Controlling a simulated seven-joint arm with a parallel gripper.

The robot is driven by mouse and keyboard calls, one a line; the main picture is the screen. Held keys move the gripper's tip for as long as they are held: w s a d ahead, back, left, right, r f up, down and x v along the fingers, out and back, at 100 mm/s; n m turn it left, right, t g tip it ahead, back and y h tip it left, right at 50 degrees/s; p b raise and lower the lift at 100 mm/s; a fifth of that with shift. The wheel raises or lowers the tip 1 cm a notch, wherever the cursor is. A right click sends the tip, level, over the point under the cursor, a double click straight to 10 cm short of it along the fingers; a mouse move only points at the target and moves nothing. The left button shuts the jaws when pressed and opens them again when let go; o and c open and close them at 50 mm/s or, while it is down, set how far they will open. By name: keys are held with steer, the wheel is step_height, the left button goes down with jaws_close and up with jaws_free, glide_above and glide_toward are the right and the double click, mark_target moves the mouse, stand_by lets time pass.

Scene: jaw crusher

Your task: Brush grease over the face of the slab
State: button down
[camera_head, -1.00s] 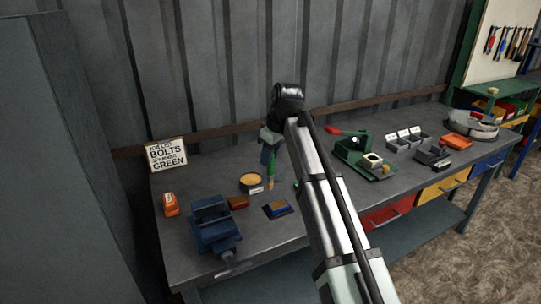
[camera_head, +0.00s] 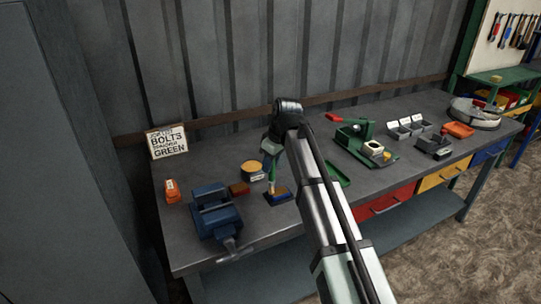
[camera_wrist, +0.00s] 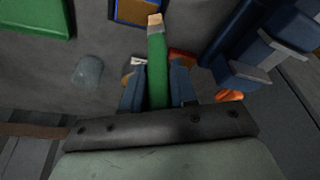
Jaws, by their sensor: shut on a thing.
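My gripper (camera_head: 271,172) is shut on the green handle of a brush (camera_wrist: 157,65), which hangs bristles down. In the wrist view the brush stands between the two fingers (camera_wrist: 157,90). The slab (camera_head: 281,198) is a small flat block with a blue rim and an orange-brown face, lying on the bench. It also shows at the top of the wrist view (camera_wrist: 131,12). The pale bristle tip overlaps the slab's near edge there; I cannot tell whether it touches. A round tin with a yellow top (camera_head: 251,167) and white label stands behind and left of the slab.
A blue vise (camera_head: 214,212) stands left of the slab, with a red-brown block (camera_head: 239,189) between. An orange item (camera_head: 172,190) and a sign (camera_head: 167,142) are further left. A green tray (camera_head: 338,175) and a green fixture (camera_head: 360,140) lie right, partly behind my arm.

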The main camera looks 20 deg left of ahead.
steer(key=shift+w+d, duration=2.5)
steer(key=shift+w, duration=0.05)
steer(key=shift+s+a+f, duration=0.15)
steer(key=shift+s+a, duration=2.2)
steer(key=shift+s, duration=0.1)
steer(key=shift+s+a, duration=0.15)
steer(key=shift+a, duration=0.05)
steer(key=shift+r, duration=4.05)
